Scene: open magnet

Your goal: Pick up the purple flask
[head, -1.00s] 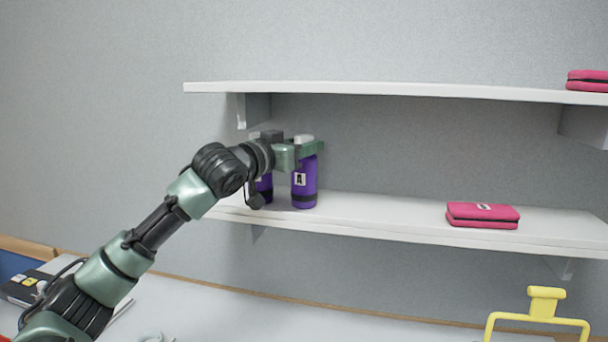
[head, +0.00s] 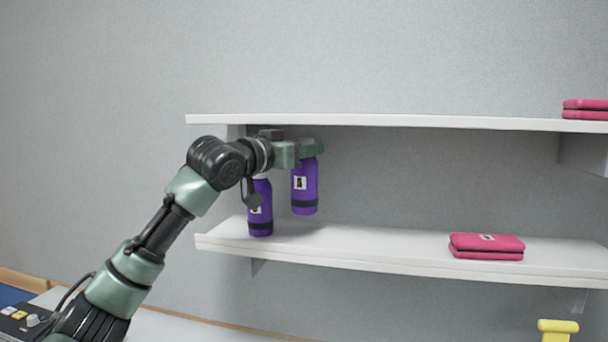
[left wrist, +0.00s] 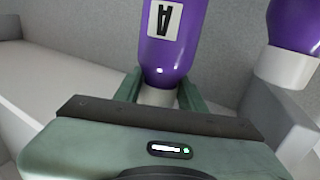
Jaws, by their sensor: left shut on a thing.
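A purple flask (head: 304,188) with a black band and a white label marked A hangs below my left gripper (head: 311,150), lifted clear of the lower shelf. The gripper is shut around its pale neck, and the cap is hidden. In the left wrist view, this flask (left wrist: 170,45) sits between the two green fingers (left wrist: 158,97). A second purple flask (head: 260,208) stands on the lower shelf just to the left, partly behind my wrist. It also shows in the left wrist view (left wrist: 295,25) with its white cap. My right gripper is not in view.
The lower shelf (head: 370,253) has free room between the flasks and a pink case (head: 487,246). The upper shelf (head: 420,124) runs close above my gripper and carries another pink case (head: 586,109). A yellow object (head: 557,328) shows at the lower right.

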